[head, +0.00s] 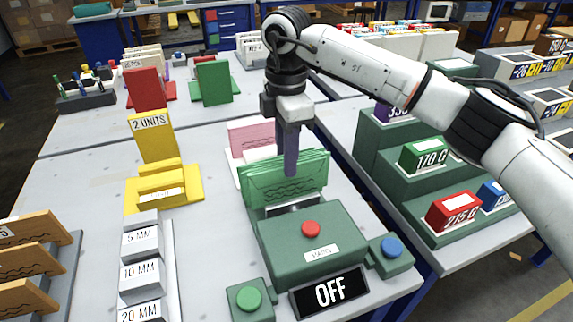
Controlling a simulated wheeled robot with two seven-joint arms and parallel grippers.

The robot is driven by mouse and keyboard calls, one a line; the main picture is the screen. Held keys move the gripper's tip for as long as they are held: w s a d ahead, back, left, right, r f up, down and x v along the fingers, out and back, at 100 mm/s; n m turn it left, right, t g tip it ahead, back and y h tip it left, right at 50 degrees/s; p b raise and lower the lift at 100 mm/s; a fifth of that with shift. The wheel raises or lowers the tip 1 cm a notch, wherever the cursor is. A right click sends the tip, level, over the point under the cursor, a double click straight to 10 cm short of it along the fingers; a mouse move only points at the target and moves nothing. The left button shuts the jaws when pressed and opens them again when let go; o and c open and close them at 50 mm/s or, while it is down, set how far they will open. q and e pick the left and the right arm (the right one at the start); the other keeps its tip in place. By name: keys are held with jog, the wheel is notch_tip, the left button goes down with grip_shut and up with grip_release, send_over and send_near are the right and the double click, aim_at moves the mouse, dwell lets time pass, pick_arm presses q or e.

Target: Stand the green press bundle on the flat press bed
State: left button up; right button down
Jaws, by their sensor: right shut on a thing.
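The green press bundle (258,186) is a stack of upright green sheets in the head view, just behind the green machine (295,250) with a red button. My right gripper (291,165) comes down from above and is shut on the bundle, its fingers hiding part of the sheets. The bundle stands roughly upright, leaning slightly. Its lower edge is near a grey flat surface behind the machine, which may be the press bed; I cannot tell whether they touch. My left gripper is not in view.
The machine's display (330,291) reads OFF, with a green button (249,299) and a blue button (391,247) beside it. A pink sheet holder (250,135) stands close behind the bundle. A yellow stand (163,188) is to the left. Green steps with labelled blocks (423,155) are to the right.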

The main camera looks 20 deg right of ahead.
jog(key=shift+f, duration=1.4)
jog(key=c, duration=1.5)
grip_release()
jog(key=shift+o, duration=0.2)
notch_tip(320, 180, up, 12)
jog(key=shift+r, duration=0.2)
